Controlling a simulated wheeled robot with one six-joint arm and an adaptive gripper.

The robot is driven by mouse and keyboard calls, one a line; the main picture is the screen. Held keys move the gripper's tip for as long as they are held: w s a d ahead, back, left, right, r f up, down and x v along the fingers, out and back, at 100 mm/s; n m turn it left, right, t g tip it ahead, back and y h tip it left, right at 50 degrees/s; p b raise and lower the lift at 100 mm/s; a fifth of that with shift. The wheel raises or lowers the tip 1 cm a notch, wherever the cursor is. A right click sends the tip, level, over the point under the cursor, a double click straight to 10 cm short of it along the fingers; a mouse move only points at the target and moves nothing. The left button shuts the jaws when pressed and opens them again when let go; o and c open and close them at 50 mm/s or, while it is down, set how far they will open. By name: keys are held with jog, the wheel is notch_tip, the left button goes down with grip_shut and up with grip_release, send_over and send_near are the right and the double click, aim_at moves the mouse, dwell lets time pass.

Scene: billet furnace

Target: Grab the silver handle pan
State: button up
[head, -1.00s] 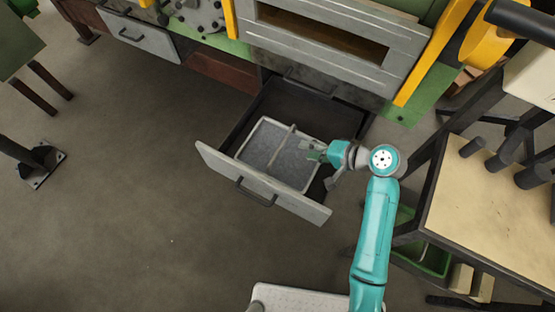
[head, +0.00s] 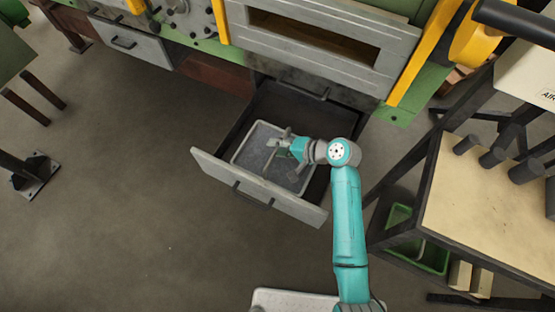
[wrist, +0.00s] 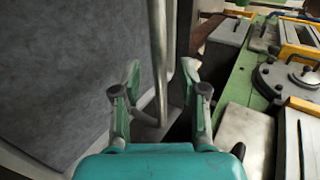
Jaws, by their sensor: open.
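The pan (head: 252,152) is a grey, shallow rectangular tray with a pale rim, lying inside the open drawer. Its silver handle (wrist: 158,55) is a straight bar across the pan; in the wrist view it runs from the top edge down between my fingers. My gripper (wrist: 160,100) is open, with one finger on each side of the handle's line. I cannot tell whether either finger touches it. In the head view my gripper (head: 275,143) is over the pan near the bar, and my wrist covers part of the pan's right side.
The drawer front (head: 258,188) with its dark handle stands pulled out below the furnace (head: 310,38). A workbench (head: 490,210) stands at the right, with a green bin (head: 432,255) beneath.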

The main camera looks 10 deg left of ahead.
jog(key=shift+w+a+f, duration=0.1)
jog(key=shift+a+f, duration=0.05)
jog(key=shift+a, duration=0.1)
grip_shut()
